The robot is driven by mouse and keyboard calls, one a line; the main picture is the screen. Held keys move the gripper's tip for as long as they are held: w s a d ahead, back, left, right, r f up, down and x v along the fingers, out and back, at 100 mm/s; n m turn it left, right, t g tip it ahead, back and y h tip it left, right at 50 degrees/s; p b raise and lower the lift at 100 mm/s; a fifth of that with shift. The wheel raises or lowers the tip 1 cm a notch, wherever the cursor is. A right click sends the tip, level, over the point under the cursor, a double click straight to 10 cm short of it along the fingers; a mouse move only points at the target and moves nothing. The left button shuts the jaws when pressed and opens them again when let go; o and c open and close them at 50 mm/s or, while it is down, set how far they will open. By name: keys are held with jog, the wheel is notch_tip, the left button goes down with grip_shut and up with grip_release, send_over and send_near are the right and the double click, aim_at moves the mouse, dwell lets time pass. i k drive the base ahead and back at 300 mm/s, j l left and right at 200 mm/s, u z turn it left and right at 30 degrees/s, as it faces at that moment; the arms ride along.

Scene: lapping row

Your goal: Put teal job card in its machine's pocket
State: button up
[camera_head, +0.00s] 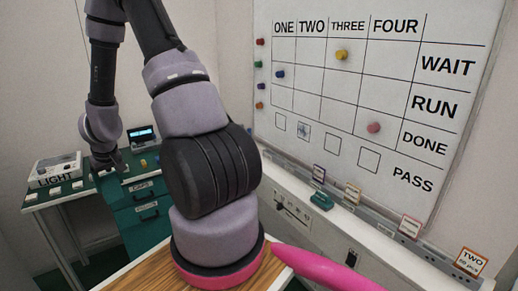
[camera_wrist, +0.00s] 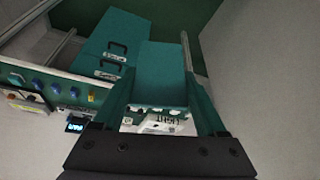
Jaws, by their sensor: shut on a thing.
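My gripper (camera_wrist: 160,108) is shut on a plain teal panel, which I take for the teal job card (camera_wrist: 162,75); it stands between the two fingers in the wrist view. In the head view my gripper (camera_head: 112,163) is at the far left, above the green bench. There the card is hard to tell from the teal drawers behind it. Several small framed cards stand along the rail under the whiteboard, one reading TWO (camera_head: 471,262). Which machine's pocket belongs to the teal card cannot be told.
A teal drawer unit (camera_head: 147,208) stands below my gripper. A white LIGHT box (camera_head: 57,169) and a small lit display (camera_head: 142,137) sit on the bench. The whiteboard (camera_head: 390,95) with coloured magnets fills the right. A green object (camera_head: 322,200) sits on the ledge below it.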

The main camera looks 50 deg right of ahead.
aim_at(388, 258)
jog(key=i+l+z, duration=0.1)
jog(key=i, duration=1.6)
jog(key=i+z, duration=0.1)
jog(key=z, duration=0.85)
jog(key=i+j+z, duration=0.1)
jog(key=z, duration=0.35)
jog(key=i+z, duration=0.1)
jog(key=z, duration=0.4)
jog(key=j+z, duration=0.15)
jog(key=z, duration=0.3)
jog(key=k+l, duration=0.15)
